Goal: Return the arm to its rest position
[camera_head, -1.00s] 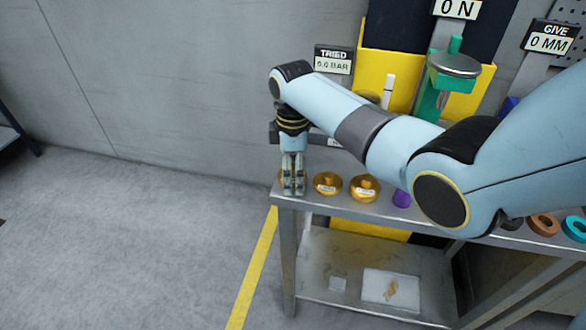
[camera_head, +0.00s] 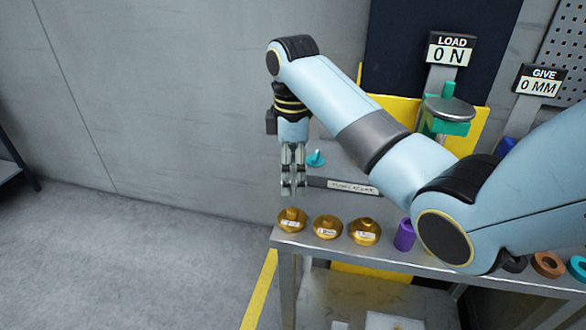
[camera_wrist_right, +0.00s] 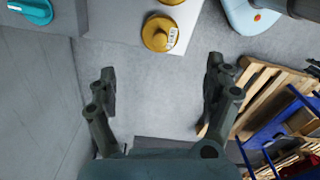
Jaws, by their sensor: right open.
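My right gripper (camera_head: 293,189) hangs pointing down from my light blue right arm (camera_head: 345,105), above the left end of the bench. It is apart from the brass pieces. In the right wrist view its two fingers (camera_wrist_right: 162,78) stand wide apart with nothing between them. A brass disc-shaped piece with a knob and a white label (camera_head: 291,220) sits on the bench below it, and also shows in the wrist view (camera_wrist_right: 160,34). My left gripper is not in view.
Two more brass pieces (camera_head: 327,227) (camera_head: 364,232) and a purple cylinder (camera_head: 404,235) stand along the grey bench's edge (camera_head: 330,255). The LOAD display (camera_head: 450,50) reads 0 N. Floor to the left is clear.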

